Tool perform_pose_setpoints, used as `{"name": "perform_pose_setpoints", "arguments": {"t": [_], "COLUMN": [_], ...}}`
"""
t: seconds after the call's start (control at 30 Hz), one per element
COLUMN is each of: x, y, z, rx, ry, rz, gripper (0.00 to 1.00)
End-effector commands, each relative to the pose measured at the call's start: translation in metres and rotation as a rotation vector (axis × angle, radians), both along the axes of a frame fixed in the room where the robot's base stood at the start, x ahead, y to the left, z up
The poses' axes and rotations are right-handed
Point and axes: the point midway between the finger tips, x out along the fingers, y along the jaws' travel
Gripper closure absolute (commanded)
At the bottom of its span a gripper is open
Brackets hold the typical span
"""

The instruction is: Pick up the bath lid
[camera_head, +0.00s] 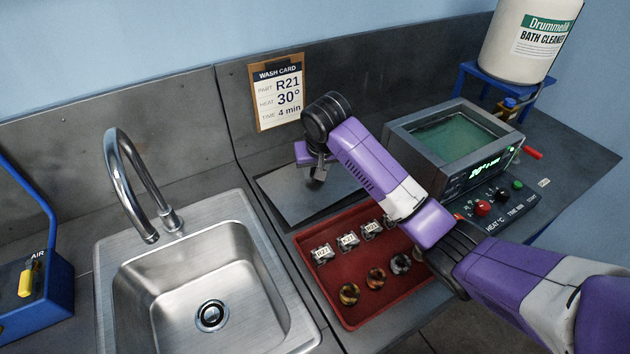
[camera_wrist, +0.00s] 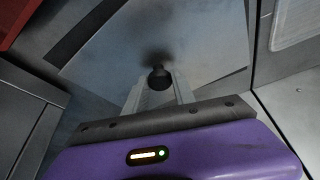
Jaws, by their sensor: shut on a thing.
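The bath lid (camera_head: 290,196) is a flat grey metal plate. It lies on or just above the bench between the sink and the bath, behind the red tray; I cannot tell whether it touches the bench. My gripper (camera_head: 317,174) is over it, pointing down. In the wrist view the lid (camera_wrist: 205,40) fills the upper middle, and its round dark knob (camera_wrist: 159,78) sits between the fingertips of my gripper (camera_wrist: 160,90), which are shut on it. The open bath (camera_head: 452,137) with green liquid stands to the right. My arm hides part of the lid in the head view.
A red tray (camera_head: 338,303) with several tagged parts and round pieces is in front of the lid. A sink (camera_head: 235,205) with a tall faucet (camera_head: 117,180) is at left. A wash card (camera_head: 278,92) leans at the back. A cleaner drum (camera_head: 528,40) stands on a blue stand at back right.

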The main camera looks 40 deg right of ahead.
Motion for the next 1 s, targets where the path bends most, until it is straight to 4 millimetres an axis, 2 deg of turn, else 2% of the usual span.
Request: {"name": "perform_pose_setpoints", "arguments": {"t": [0.37, 0.57, 0.77, 1.0], "x": [0.0, 0.001, 0.002, 0.002], "y": [-0.001, -0.001, -0.001, 0.0], "z": [0.003, 0.016, 0.051, 0.118], "rx": [-0.002, -0.002, -0.004, -0.004], "ry": [-0.003, -0.005, -0.006, -0.008], "rz": [0.0, 0.0, 0.001, 0.004], "gripper": [1.0, 1.0, 1.0, 1.0]}}
